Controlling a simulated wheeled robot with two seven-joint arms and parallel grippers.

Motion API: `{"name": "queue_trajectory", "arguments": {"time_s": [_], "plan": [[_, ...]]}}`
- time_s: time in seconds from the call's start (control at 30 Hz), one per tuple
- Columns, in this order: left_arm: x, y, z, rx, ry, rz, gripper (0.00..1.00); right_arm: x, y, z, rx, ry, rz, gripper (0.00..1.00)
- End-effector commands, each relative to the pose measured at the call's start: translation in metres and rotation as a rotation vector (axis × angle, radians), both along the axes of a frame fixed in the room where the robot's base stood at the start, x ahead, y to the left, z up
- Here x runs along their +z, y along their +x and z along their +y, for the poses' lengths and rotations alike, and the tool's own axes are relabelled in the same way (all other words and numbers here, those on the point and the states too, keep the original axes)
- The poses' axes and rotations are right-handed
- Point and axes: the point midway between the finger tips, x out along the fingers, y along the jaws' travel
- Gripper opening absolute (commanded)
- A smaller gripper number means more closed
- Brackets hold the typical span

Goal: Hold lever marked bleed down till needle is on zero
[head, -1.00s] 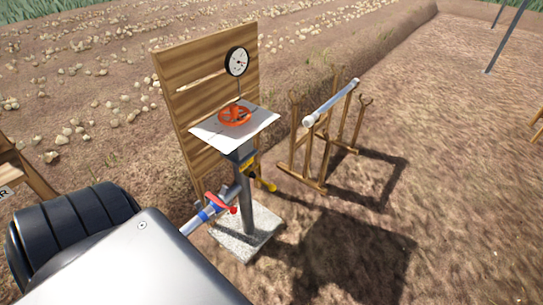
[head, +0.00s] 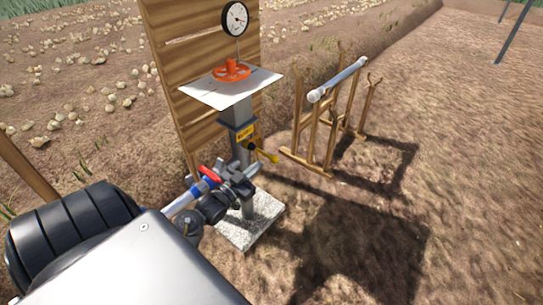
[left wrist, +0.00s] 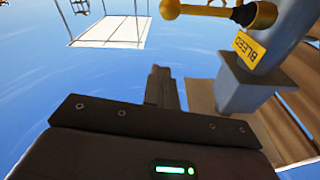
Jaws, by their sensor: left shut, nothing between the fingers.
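The yellow bleed lever (head: 264,152) juts out to the right from the post, below a yellow label (head: 245,132). In the left wrist view the lever (left wrist: 215,10) is at the top, and the label (left wrist: 250,50) reads BLEED upside down. My left gripper (head: 249,171) is shut and empty, just below the lever and apart from it. Its closed fingers (left wrist: 160,82) point toward the lever side in the left wrist view. The round white gauge (head: 235,18) stands above the post; its needle is too small to read. My right gripper is not in view.
A red handwheel (head: 232,71) sits on the white plate (head: 205,91). A red handle (head: 209,173) is on the blue pipe valve beside my left gripper. A wooden board (head: 170,60) stands behind. A wooden rack (head: 328,125) with a white pipe is at right.

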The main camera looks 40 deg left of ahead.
Motion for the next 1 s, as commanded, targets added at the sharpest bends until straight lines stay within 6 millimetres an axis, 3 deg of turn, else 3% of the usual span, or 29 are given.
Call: {"name": "queue_trajectory", "arguments": {"time_s": [0.47, 0.97, 1.0], "plan": [[0.004, 0.006, 0.0, 0.0, 0.003, -0.007, 0.0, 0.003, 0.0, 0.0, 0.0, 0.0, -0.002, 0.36], [0.017, 0.099, 0.0, -0.001, 0.001, -0.009, 0.0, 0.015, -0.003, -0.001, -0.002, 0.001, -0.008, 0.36], [0.011, 0.1, 0.001, 0.0, 0.001, -0.004, 0.0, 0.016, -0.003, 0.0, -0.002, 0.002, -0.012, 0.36]]}}
